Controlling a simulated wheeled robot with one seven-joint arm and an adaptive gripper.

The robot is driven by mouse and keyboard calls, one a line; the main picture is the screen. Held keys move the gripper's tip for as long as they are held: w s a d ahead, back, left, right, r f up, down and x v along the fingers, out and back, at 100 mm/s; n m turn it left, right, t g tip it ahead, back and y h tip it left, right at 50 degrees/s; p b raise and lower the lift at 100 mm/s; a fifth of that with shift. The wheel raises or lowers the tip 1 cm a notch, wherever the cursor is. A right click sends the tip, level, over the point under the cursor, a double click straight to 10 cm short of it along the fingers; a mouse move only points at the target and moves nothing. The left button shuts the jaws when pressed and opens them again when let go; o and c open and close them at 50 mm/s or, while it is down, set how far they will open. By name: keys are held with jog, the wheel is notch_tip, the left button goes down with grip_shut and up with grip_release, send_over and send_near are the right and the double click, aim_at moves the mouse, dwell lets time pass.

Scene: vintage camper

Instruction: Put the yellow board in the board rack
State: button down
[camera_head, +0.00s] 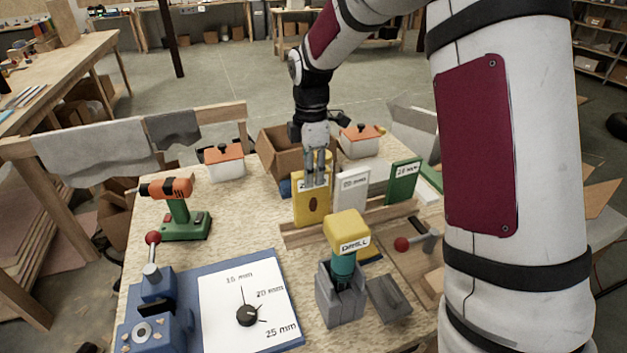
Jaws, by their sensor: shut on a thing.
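The yellow board (311,210) stands upright in the middle of the work table. My gripper (316,180) comes down from above and is shut on its upper part, covering some of its label. The board has a dark oval mark near its lower middle. Its lower edge is at the left part of a low wooden rack (292,238); I cannot tell whether it is seated in a slot or just above it. A white board (351,192) and a green board (403,182) stand upright to its right along the rack.
A yellow drill (347,232) in a grey holder stands in front of the rack. An orange and green drill (178,207) stands at left. A dial panel (244,303) lies at front. A cardboard box (279,150) and orange-lidded pots (225,160) are behind.

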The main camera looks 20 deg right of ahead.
aim_at(311, 198)
jog(key=shift+f, duration=1.35)
jog(key=c, duration=1.4)
grip_release()
